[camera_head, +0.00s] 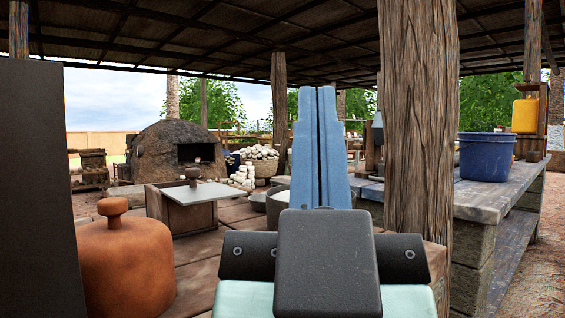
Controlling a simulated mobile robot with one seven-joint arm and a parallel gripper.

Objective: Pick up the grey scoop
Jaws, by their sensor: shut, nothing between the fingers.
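My gripper (317,92) points up and away in the middle of the view, its two blue fingers pressed together with nothing between them. I cannot make out a grey scoop for certain. A small grey object (377,128) shows beside a far post, just left of the thick near post, and is too small to identify. My gripper is apart from it, to its left in the picture and much nearer. My gripper and wrist hide part of the wooden table behind them.
A thick wooden post (418,120) stands close on the right. A clay lidded pot (123,262) and a white board on a box (201,193) stand on the wooden table (192,256). A blue tub (486,158) and yellow container (525,116) are on the right. A domed kiln (160,143) stands behind.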

